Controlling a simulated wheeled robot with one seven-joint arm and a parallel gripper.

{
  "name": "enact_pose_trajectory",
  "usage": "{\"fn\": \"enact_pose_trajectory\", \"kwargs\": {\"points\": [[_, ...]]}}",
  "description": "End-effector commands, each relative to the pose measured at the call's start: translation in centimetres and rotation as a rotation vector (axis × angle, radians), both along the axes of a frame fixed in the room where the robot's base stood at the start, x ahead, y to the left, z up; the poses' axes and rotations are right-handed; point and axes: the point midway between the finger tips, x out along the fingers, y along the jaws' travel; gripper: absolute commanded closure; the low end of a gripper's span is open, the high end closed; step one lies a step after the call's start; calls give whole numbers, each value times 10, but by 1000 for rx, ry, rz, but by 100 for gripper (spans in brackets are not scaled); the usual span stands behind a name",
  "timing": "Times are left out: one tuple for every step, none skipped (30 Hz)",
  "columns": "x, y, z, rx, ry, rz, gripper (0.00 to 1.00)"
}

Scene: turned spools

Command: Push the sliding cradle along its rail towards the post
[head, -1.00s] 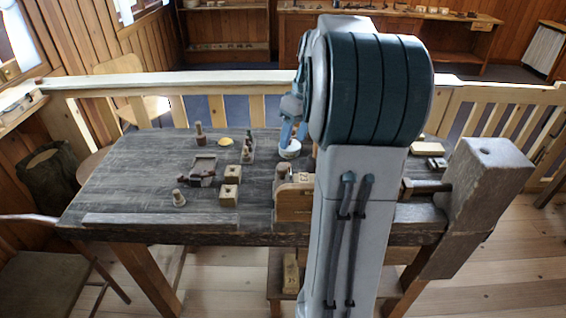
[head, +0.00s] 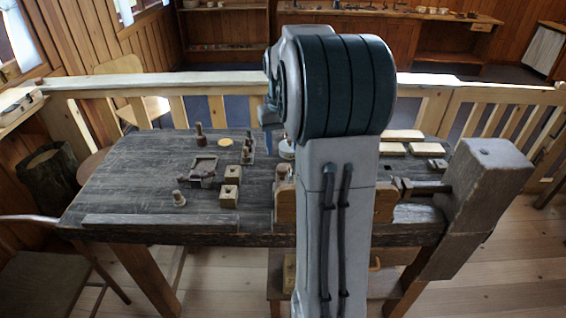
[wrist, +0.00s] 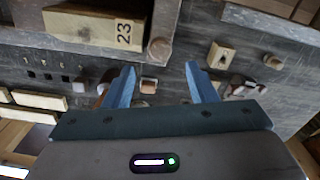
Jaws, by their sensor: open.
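My gripper (wrist: 160,84) is open in the wrist view, with nothing between its blue fingertips. In the head view my gripper (head: 269,118) is partly hidden by my arm, above the back middle of the table. A small dark red piece (head: 200,178), which may be the cradle, lies beside a grey square frame left of the gripper; it also shows as a reddish piece (wrist: 240,90) beyond the right finger in the wrist view. A short round peg (head: 179,199) stands at the front left; it may be the post. The rail is too small to make out.
Two wooden blocks with holes (head: 229,194) stand right of the red piece. Small bottles stand behind them. A wooden block marked 23 (wrist: 95,25) is at the top of the wrist view. A large vice post (head: 488,175) is at the right. The table's left side is mostly clear.

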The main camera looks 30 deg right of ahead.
Motion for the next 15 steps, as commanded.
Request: {"fn": "enact_pose_trajectory", "kwargs": {"points": [[-1, 0, -11, 2, 5, 0, 48], [-1, 1, -17, 2, 5, 1, 48], [-1, 1, -25, 2, 5, 1, 48], [-1, 1, -31, 2, 5, 2, 48], [-1, 1, -36, 2, 4, 2, 48], [-1, 1, -43, 2, 4, 2, 48], [-1, 1, -47, 2, 3, 2, 48], [0, 1, -51, 2, 3, 2, 48], [0, 0, -56, 2, 3, 2, 48], [-1, 0, -59, 2, 3, 1, 48], [0, 0, -62, 2, 2, 1, 48], [0, 0, -64, 0, 1, 1, 48], [0, 0, -66, 0, 0, 1, 48], [0, 0, -67, 0, 0, 1, 48], [0, 0, -68, 1, 0, 1, 48]]}}
